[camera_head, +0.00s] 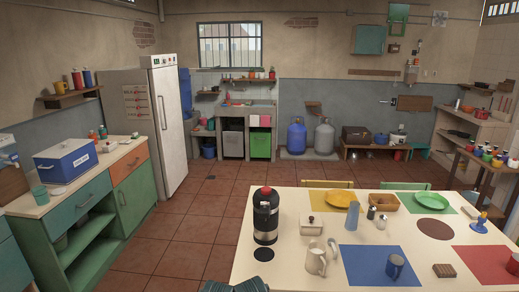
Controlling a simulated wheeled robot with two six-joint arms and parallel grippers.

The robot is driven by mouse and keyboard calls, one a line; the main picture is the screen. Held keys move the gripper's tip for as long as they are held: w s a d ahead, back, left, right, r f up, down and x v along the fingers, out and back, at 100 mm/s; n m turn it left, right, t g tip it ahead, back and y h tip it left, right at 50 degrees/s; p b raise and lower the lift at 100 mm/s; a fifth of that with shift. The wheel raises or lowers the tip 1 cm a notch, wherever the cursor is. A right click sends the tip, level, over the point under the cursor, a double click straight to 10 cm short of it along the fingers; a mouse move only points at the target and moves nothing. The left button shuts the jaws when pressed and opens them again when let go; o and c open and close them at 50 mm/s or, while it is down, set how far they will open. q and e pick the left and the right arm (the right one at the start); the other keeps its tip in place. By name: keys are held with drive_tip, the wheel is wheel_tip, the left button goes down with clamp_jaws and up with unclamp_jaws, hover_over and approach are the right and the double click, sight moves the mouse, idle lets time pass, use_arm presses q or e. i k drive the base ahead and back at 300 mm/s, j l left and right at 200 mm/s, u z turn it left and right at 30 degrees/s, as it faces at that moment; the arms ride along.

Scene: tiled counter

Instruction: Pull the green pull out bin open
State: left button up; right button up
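The green pull out bin (260,144) is a bright green front under the sink counter at the back wall. It sits beside a grey bin front (232,144). The green front looks about flush with the cabinet, so it appears closed. A pink cloth (265,120) hangs above it, near its top right. Neither of my grippers shows in the view. A dark teal shape at the bottom edge is cut off, and I cannot tell what it is.
A cream table (300,262) with dishes and a black flask (265,216) fills the near right. A green counter (90,225) and white fridge (155,125) line the left. Tiled floor (195,215) is open between. Gas cylinders (297,137) stand right of the sink.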

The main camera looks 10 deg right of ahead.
sight(261, 137)
drive_tip(key=i+j+u, duration=0.35)
drive_tip(key=j+u, duration=0.15)
drive_tip(key=i+j+u, duration=0.55)
drive_tip(key=i+u, duration=0.4)
drive_tip(key=i+z, duration=0.2)
drive_tip(key=i, duration=0.15)
drive_tip(key=i+j+z, duration=0.2)
drive_tip(key=i, duration=0.15)
drive_tip(key=i+l+z, duration=0.15)
drive_tip(key=i+z, duration=1)
drive_tip(key=i+j+z, duration=0.1)
drive_tip(key=i+z, duration=0.2)
drive_tip(key=i, duration=1.55)
drive_tip(key=i+z, duration=0.15)
drive_tip(key=i, duration=0.45)
drive_tip(key=i+j+z, duration=0.15)
drive_tip(key=i, duration=0.5)
drive_tip(key=i+j+z, duration=0.2)
drive_tip(key=i, duration=0.4)
drive_tip(key=i+z, duration=0.35)
drive_tip(key=i, duration=1.7)
drive_tip(key=i+l+u, duration=0.1)
drive_tip(key=i+u, duration=0.15)
drive_tip(key=i, duration=0.25)
drive_tip(key=i+l+u, duration=0.3)
drive_tip(key=i, duration=0.2)
drive_tip(key=i+l+u, duration=0.25)
drive_tip(key=i, duration=0.2)
